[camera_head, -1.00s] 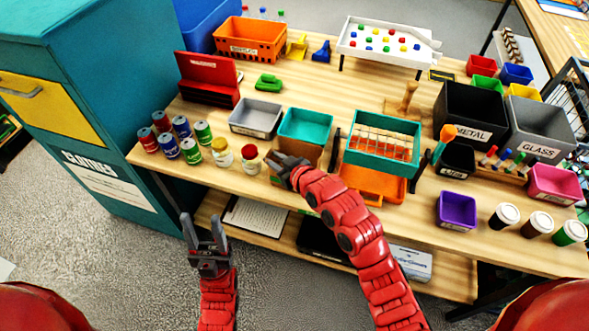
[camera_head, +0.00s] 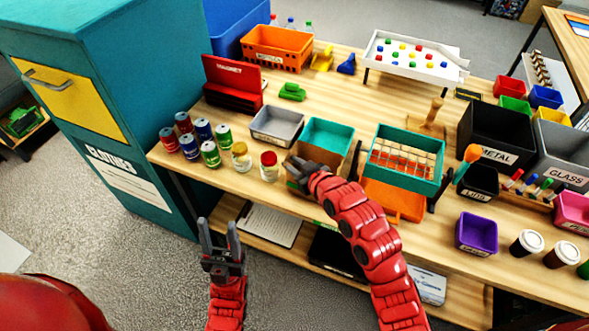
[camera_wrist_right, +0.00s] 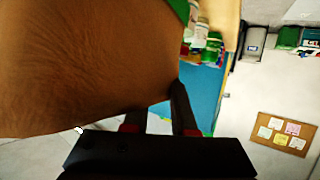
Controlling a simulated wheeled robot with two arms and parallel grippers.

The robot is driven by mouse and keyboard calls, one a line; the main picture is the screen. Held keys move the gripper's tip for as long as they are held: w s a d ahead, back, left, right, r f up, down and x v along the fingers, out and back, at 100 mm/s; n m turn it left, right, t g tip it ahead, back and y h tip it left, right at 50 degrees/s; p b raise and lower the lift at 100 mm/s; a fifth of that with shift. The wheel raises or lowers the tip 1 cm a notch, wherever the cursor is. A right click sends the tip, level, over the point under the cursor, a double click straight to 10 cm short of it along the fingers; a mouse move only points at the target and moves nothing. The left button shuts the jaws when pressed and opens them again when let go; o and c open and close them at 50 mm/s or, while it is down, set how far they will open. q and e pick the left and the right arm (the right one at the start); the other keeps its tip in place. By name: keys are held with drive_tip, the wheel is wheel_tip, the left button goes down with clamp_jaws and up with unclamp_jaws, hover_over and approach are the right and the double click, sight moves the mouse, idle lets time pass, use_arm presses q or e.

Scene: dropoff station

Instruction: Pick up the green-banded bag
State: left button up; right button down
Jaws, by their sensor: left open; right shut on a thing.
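A plain brown bag (camera_wrist_right: 90,65) fills the upper left of the right wrist view, close to the camera. A strip of green (camera_wrist_right: 180,10) shows at its edge. My right gripper (camera_head: 298,167) is shut on the bag at the table's front edge, in front of the teal bin. In the head view, the gripper and my red arm hide most of the bag. My left gripper (camera_head: 221,236) is open and empty, fingers up, in front of the table's left part.
Several cans (camera_head: 202,130) and two jars (camera_head: 268,166) stand left of my right gripper. A grey tray (camera_head: 276,139), the teal bin (camera_head: 347,126) and a teal crate (camera_head: 437,185) stand nearby. A teal clothes cabinet (camera_head: 160,120) stands at the left.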

drive_tip(key=shift+r, duration=0.45)
drive_tip(key=s+d+r+p, duration=0.1)
drive_tip(key=s+p, duration=0.2)
drive_tip(key=s, duration=0.5)
drive_tip(key=s+d+r+p, duration=0.1)
drive_tip(key=s+d+p, duration=0.1)
drive_tip(key=s+p, duration=0.2)
drive_tip(key=s, duration=0.3)
drive_tip(key=shift+s+d+r, duration=0.2)
drive_tip(key=shift+s+d, duration=0.1)
drive_tip(key=shift+s, duration=0.05)
idle(0.4)
